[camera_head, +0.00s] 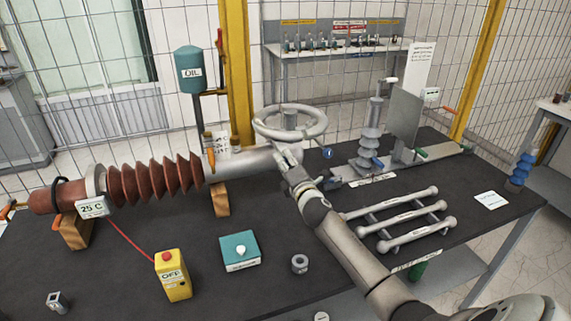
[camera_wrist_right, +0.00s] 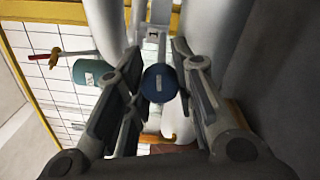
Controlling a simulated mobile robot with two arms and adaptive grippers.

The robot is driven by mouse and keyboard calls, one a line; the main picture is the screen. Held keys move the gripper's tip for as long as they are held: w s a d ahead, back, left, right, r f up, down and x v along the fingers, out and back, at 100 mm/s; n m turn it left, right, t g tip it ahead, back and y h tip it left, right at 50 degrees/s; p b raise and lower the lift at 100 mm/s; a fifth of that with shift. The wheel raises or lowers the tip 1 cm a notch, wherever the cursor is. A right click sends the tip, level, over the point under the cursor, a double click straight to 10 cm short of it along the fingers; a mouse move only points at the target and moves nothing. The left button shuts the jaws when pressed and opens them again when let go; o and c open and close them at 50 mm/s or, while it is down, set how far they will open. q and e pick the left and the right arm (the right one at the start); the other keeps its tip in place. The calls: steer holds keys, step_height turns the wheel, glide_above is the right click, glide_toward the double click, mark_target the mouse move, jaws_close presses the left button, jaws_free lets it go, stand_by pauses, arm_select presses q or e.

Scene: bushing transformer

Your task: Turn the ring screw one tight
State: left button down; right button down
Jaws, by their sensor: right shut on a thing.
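A large grey ring (camera_head: 259,124) with spokes stands at the right end of the bushing (camera_head: 175,172). My right gripper (camera_head: 287,158) is at the bushing's grey end, just below the ring. It is shut on a small part there, which I take to be the ring screw; the fingers mostly hide it. The tag also shows right of the gripper in the head view (camera_head: 328,153). My left gripper is out of view.
Grey rods (camera_head: 418,233) lie on the dark table right of my arm. A yellow button box (camera_head: 172,276), a teal box (camera_head: 240,250) and a small grey ring part (camera_head: 300,263) stand in front. A post insulator (camera_head: 370,140) stands behind. Wire fencing closes the back.

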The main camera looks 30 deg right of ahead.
steer(key=m, duration=0.3)
steer(key=shift+f+m, duration=0.1)
steer(key=shift+m, duration=0.3)
steer(key=m, duration=0.4)
steer(key=shift+m+h, duration=0.3)
steer(key=shift+m, duration=0.1)
steer(key=m, duration=0.4)
steer(key=shift+m, duration=0.3)
steer(key=m, duration=0.4)
steer(key=shift+g+p, duration=0.3)
steer(key=shift+p, duration=0.1)
steer(key=shift+f+m, duration=0.1)
steer(key=shift+m, duration=0.4)
steer(key=c, duration=1.2)
jaws_free()
steer(key=shift+o, duration=0.2)
steer(key=v, duration=1.2)
